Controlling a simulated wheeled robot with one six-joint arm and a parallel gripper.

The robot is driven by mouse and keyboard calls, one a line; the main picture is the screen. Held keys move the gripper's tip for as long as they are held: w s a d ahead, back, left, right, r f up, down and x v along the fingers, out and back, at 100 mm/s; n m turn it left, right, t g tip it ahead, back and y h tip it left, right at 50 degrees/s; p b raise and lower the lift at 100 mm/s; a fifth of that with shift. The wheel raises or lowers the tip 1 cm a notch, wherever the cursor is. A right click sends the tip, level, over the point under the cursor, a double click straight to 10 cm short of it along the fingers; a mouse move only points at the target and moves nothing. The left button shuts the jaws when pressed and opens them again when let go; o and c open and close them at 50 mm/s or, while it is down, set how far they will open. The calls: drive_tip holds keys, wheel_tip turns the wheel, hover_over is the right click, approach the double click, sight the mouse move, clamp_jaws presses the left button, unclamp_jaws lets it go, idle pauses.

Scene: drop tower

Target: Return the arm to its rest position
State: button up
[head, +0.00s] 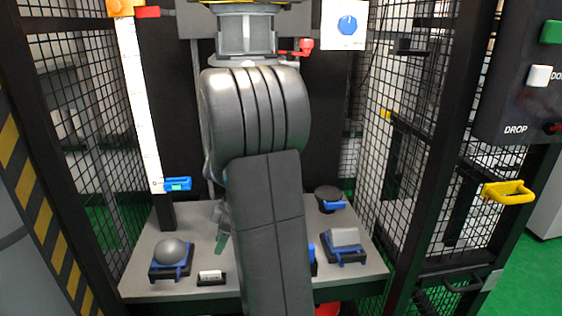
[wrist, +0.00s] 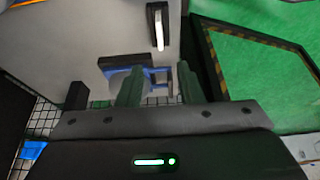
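My arm hangs down the middle of the head view, its dark grey links covering much of the bench (head: 140,278). My gripper shows in the wrist view (wrist: 160,85), its two grey-green fingers apart with nothing seen held between them. In the head view it is mostly hidden behind my arm; a small greenish part (head: 222,235) shows at the arm's left, over the bench. Beyond the fingers in the wrist view is a blue-and-black cradle (wrist: 153,72), partly covered by them. I cannot tell the height between fingers and cradle.
A grey ball (head: 172,249) and a grey block (head: 345,237) sit in blue cradles left and right. A dark round piece (head: 328,193) stands behind. A white scale (head: 140,100) carries a blue slider (head: 178,184). Mesh walls flank the bench; a yellow handle (head: 508,191) is right.

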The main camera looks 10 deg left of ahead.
sight(208, 272)
drive_tip(key=b+x, duration=0.3)
drive_tip(key=x, duration=0.9)
drive_tip(key=shift+b, duration=0.35)
drive_tip(key=shift+d+r+p, duration=0.1)
drive_tip(key=shift+r+p, duration=0.25)
drive_tip(key=shift+p, duration=0.05)
drive_tip(key=shift+f, duration=0.15)
